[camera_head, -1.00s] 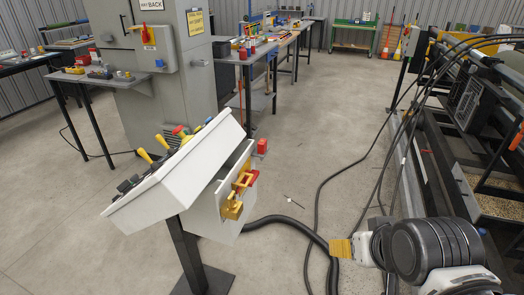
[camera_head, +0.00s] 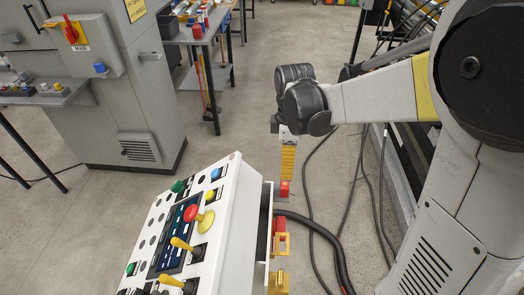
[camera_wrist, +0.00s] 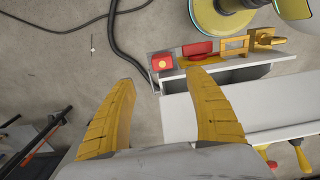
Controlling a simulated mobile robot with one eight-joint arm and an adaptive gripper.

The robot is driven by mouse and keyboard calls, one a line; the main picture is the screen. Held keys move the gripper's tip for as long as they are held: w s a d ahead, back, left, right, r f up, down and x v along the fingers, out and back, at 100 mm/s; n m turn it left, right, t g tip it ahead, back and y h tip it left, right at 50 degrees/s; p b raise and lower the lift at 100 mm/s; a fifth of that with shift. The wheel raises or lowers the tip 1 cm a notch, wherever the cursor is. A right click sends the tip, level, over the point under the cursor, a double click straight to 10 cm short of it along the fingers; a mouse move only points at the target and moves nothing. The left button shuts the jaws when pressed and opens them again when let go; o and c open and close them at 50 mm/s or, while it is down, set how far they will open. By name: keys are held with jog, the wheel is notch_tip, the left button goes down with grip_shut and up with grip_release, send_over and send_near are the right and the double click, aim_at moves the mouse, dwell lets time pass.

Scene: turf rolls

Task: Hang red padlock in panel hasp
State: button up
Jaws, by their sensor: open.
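A small red block with a yellow round spot (camera_wrist: 163,62) stands at the left end of a row of fittings in the wrist view; it looks like the red padlock, but its shackle cannot be made out. In the head view it shows as a red block (camera_head: 284,188) just below my gripper (camera_head: 287,177). My gripper (camera_wrist: 163,80) is open and empty, its yellow fingers apart below the block in the wrist picture. A yellow rectangular hasp frame (camera_wrist: 233,45) sits farther right, beyond another red part (camera_wrist: 197,50). The hasp also shows in the head view (camera_head: 281,243).
A yellow padlock-like piece (camera_wrist: 264,38) is right of the hasp. The white console (camera_head: 225,215) with knobs and levers stands left of these fittings. A thick black hose (camera_head: 325,240) lies on the floor to the right. A grey cabinet (camera_head: 110,110) stands behind.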

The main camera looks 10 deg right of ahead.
aim_at(285, 184)
jog(key=f, duration=0.1)
jog(key=f+b, duration=0.1)
jog(key=f, duration=0.2)
jog(key=shift+s+d+f+b, duration=0.2)
jog(key=shift+s+f+b, duration=0.05)
jog(key=shift+s+b, duration=0.1)
jog(key=f+b, duration=0.1)
jog(key=f, duration=0.2)
jog(key=f+b, duration=0.1)
jog(key=f, duration=0.2)
jog(key=shift+w+a+b, duration=0.1)
jog(key=shift+a+b, duration=0.1)
jog(key=shift+b, duration=0.2)
jog(key=shift+r, duration=0.15)
jog(key=c, duration=1.3)
